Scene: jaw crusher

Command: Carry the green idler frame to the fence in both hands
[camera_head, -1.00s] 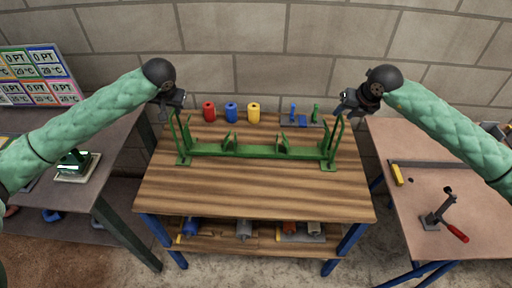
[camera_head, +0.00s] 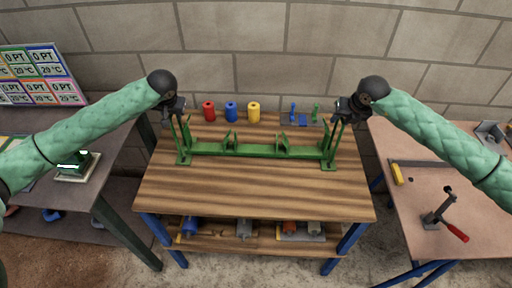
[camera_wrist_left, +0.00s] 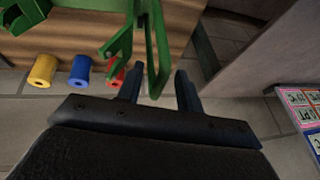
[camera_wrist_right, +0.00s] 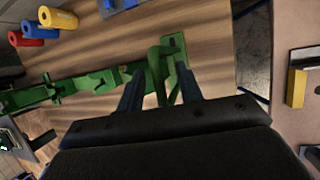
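The green idler frame (camera_head: 255,151) lies along the wooden workbench (camera_head: 250,190), with a tall upright loop at each end. My left gripper (camera_head: 176,112) is at the top of its left upright. In the left wrist view the open fingers (camera_wrist_left: 160,90) stand either side of this upright, with a gap visible. My right gripper (camera_head: 346,112) is at the top of the right upright. In the right wrist view its open fingers (camera_wrist_right: 160,90) stand either side of the green loop. I cannot tell for certain which thing is the fence.
Red (camera_head: 209,111), blue (camera_head: 231,112) and yellow (camera_head: 253,112) rollers stand behind the frame. The right bench (camera_head: 405,135) holds a long dark bar (camera_head: 430,163) with a yellow block (camera_head: 397,174) and a red-handled clamp (camera_head: 440,215). The workbench's front is clear.

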